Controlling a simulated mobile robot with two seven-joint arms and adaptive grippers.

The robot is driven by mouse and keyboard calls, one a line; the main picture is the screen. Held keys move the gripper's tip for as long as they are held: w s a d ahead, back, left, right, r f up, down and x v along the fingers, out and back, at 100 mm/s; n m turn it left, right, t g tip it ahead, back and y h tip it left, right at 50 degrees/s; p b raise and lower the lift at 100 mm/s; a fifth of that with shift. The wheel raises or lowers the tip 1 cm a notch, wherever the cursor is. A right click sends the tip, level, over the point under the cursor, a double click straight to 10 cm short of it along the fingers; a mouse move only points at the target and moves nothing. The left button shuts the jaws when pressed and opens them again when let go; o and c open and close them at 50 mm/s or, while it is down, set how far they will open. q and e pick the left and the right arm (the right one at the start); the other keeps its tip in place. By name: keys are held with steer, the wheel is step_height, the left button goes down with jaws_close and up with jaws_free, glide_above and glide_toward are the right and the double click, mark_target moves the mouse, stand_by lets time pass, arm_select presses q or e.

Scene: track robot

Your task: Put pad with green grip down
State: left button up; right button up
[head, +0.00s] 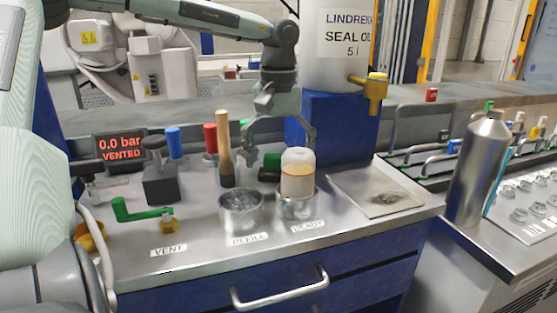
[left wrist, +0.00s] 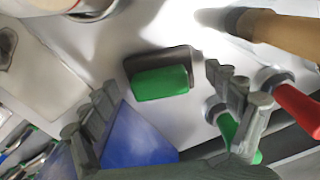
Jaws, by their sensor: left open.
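The pad with green grip (head: 272,161) has a dark base and sits on the steel worktop, behind the READY cup. In the head view the white-capped bottle (head: 298,170) partly hides it. The left wrist view shows the pad's green grip (left wrist: 161,82) and dark block whole, lying flat. My left gripper (head: 280,142) points down above the pad, its fingers spread to either side. In the left wrist view the left gripper (left wrist: 172,98) is open and empty, and the pad shows clear of both fingertips. My right gripper is in neither view.
The bottle stands in the READY cup (head: 297,208), beside the REFILL cup (head: 241,210). A wooden-handled tool (head: 225,145) stands left of the gripper. The blue stand (head: 345,128) with the oil drum (head: 335,45) is close behind right. A stained plate (head: 375,192) lies right.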

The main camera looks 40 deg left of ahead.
mark_target(278, 156)
arm_select(q)
step_height(278, 156, up, 12)
stand_by(0.4)
stand_by(0.3)
